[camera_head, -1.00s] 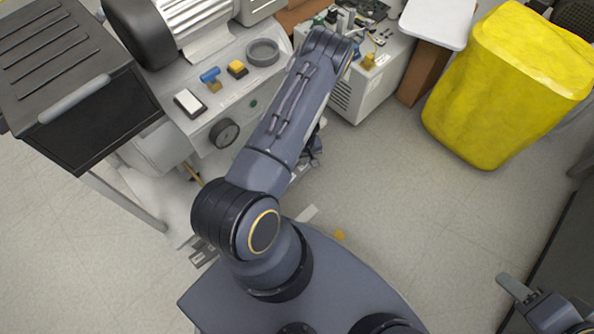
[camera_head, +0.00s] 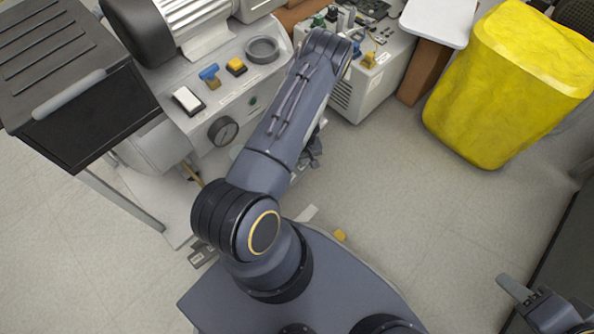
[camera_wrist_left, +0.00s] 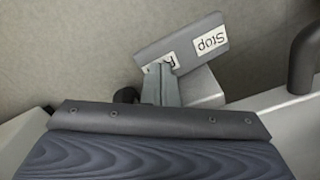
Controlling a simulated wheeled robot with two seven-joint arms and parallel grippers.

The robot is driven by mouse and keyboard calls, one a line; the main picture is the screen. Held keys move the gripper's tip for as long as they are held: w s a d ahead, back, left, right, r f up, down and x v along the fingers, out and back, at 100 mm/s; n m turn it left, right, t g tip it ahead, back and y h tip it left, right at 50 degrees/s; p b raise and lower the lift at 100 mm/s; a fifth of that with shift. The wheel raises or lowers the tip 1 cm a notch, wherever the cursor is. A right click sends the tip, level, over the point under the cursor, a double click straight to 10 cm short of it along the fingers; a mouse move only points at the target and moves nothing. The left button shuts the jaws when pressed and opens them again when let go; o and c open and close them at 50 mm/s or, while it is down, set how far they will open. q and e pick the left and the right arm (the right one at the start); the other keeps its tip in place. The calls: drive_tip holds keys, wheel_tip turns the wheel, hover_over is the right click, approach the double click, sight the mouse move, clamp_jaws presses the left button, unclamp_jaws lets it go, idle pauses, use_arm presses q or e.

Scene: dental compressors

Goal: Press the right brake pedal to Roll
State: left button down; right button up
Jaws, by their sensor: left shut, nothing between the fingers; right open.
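In the left wrist view, a grey brake pedal (camera_wrist_left: 190,45) carries a white "Stop" label, seen upside down, and a second white label that is mostly covered; only an "R" shows. My left gripper (camera_wrist_left: 162,72) is shut and empty, its fingertips over that second label at the pedal's left part. They look to be touching or very close; I cannot tell which. In the head view, my left arm hides most of that gripper and the pedal. My right gripper (camera_head: 517,292) is open and empty at the lower right, far from the pedal.
The compressor cabinet (camera_head: 225,100) with a gauge and switches stands left of my arm. Another pedal-like part (camera_head: 203,254) with a label shows low at left. A black drawer unit (camera_head: 85,120) stands at far left, a yellow bin (camera_head: 500,90) at right. The floor (camera_head: 420,215) between is clear.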

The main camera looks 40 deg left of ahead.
use_arm(q)
drive_tip(key=shift+f+b, duration=0.5)
drive_tip(key=shift+f, duration=0.15)
drive_tip(key=shift+r, duration=0.1)
drive_tip(key=shift+r+p, duration=2.5)
drive_tip(key=shift+r, duration=1)
